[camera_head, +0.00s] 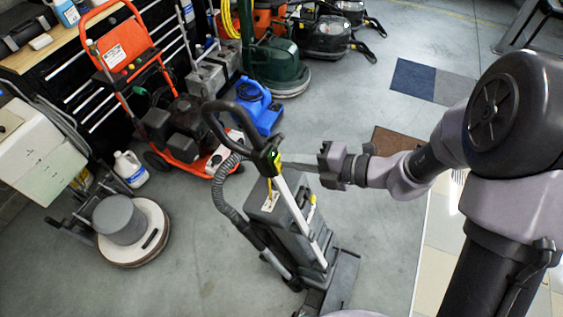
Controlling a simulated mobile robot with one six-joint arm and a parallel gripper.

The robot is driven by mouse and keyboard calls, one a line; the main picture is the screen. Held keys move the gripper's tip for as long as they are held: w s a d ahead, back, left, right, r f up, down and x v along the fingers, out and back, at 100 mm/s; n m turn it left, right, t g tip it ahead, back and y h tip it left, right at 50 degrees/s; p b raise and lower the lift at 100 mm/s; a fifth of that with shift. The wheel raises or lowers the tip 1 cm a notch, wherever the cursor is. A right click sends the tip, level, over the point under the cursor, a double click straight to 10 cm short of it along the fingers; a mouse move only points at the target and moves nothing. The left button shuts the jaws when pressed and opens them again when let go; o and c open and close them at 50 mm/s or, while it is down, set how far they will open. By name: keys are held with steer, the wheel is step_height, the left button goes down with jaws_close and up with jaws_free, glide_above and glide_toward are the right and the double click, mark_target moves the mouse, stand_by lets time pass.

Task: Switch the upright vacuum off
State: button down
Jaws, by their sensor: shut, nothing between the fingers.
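The upright vacuum (268,203) stands on the grey floor near the middle of the view. It has a grey body, a silver pole, a ribbed hose and a black loop handle. A switch head (272,158) with a yellow-green mark sits at the top of the pole, below the loop. My gripper (286,165) comes in from the right, with its thin fingers shut and empty. Their tips are at or very close to the right side of the switch head. I cannot tell whether they touch it. The switch's position is too small to read.
An orange pressure washer (128,55) and a blue blower (257,107) stand behind the vacuum. A floor polisher (130,230) and a white jug (131,169) are at the left. Green and black machines line the back. The floor at lower left is clear.

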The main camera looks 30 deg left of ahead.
steer(key=shift+a+f, duration=0.15)
steer(key=shift+a, duration=0.25)
stand_by(0.3)
steer(key=p+v, duration=0.3)
steer(key=v, duration=0.3)
stand_by(0.3)
